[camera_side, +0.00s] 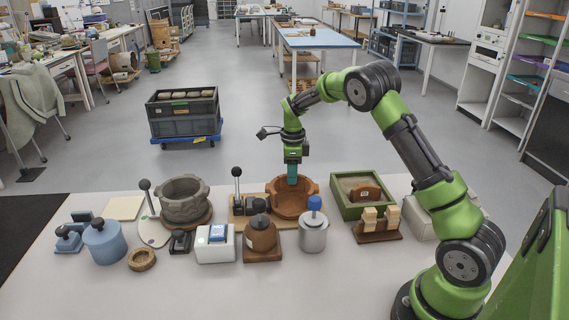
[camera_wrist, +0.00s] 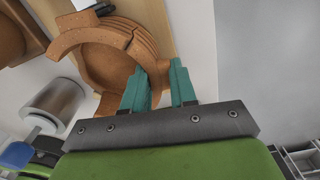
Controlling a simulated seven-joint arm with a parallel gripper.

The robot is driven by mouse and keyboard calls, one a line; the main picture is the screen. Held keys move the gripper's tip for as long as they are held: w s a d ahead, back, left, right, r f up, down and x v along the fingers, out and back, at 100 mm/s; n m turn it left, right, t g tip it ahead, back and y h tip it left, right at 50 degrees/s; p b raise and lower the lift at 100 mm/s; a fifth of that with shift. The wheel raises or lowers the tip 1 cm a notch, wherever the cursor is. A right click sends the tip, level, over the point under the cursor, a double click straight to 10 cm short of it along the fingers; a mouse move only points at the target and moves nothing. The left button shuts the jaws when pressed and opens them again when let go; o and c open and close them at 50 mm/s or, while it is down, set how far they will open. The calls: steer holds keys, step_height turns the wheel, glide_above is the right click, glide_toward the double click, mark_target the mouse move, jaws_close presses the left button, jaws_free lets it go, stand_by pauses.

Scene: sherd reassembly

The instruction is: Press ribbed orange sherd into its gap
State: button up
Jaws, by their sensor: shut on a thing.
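The orange-brown pot (camera_side: 287,208) stands on a wooden board near the middle of the table. In the wrist view its open bowl (camera_wrist: 103,67) is seen from above, with a thick rim. My gripper (camera_side: 292,182) points down at the pot's far side. In the wrist view its teal fingers (camera_wrist: 158,72) straddle the wall, shut on the ribbed orange sherd (camera_wrist: 143,42). The sherd's ribbed outer face curves in line with the rim. The fingers hide its lower end, and I cannot tell whether it is fully seated.
A green tray (camera_side: 347,211) with a brown piece stands right of the pot. A silver canister (camera_side: 313,237) and a brown lidded jar (camera_side: 261,237) stand in front. A black-knobbed lever (camera_side: 237,187) rises at the left, near a grey pot (camera_side: 184,207).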

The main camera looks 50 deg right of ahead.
steer(key=shift+f, duration=0.1)
steer(key=o, duration=1)
steer(key=shift+c, duration=0.2)
step_height(320, 180, up, 17)
